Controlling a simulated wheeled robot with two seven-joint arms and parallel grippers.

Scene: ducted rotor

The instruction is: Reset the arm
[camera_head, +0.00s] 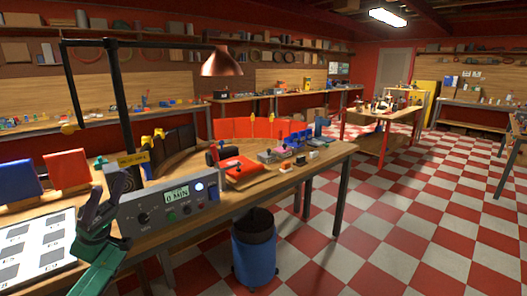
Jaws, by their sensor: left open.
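My left gripper (97,212) shows at the lower left of the head view, on a green arm link. Its dark fingers point up and stand apart, with nothing seen between them. It is in front of a grey control box (172,207) with a small lit display and knobs, and beside a white panel with grey squares (36,246). My right gripper is not in view.
A wooden workbench (325,156) holds a red case (238,169) and several small items. A black lamp post (118,110) rises behind the control box. A blue bin (254,250) stands on the floor below. The checkered floor (400,230) at right is clear.

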